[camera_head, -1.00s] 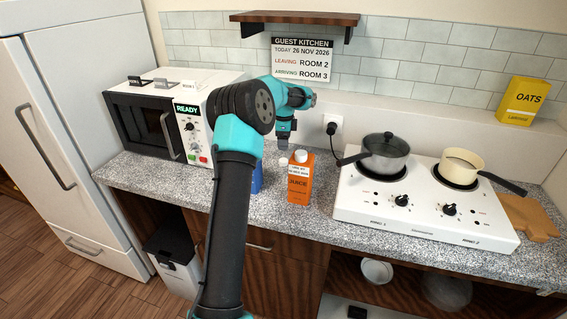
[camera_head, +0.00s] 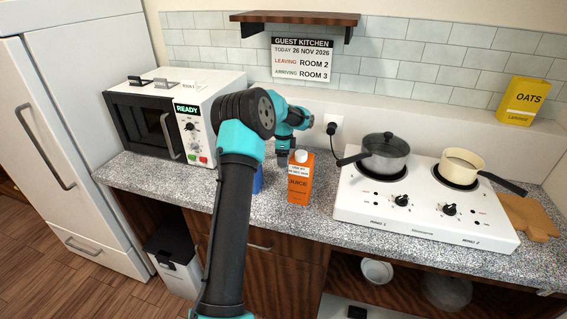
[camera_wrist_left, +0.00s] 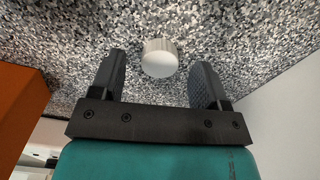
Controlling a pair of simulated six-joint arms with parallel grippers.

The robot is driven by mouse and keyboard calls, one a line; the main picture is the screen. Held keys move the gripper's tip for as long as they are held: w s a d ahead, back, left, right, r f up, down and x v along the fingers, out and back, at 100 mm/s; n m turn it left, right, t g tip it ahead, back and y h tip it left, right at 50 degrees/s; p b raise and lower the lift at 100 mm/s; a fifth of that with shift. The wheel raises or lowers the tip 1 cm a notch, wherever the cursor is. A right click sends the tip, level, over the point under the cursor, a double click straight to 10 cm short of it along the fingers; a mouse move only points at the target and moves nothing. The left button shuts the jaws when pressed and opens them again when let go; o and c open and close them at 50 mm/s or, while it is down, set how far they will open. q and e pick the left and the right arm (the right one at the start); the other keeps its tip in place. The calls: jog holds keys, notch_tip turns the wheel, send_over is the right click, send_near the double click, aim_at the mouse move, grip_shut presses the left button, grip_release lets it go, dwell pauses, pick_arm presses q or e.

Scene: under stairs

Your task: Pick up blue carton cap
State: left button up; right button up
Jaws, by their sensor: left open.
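A white round cap (camera_wrist_left: 160,60) appears to rest on the speckled counter in the left wrist view. It sits between and slightly beyond the fingers of my left gripper (camera_head: 282,157), which are open, with a gap on each side. In the head view the gripper points down at the counter beside the juice carton, and the cap is hidden behind it. A blue carton (camera_head: 258,181) shows only as a strip behind my left arm. My right gripper is not in view.
An orange juice carton (camera_head: 300,184) with a white cap stands close to the right of the gripper. A microwave (camera_head: 160,118) is at left. A white hob (camera_head: 425,208) with two pans is at right. A shelf (camera_head: 296,18) hangs above.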

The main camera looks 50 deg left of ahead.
pick_arm(q)
jog(key=shift+f, duration=0.65)
jog(key=shift+c, duration=0.4)
jog(key=c, duration=0.9)
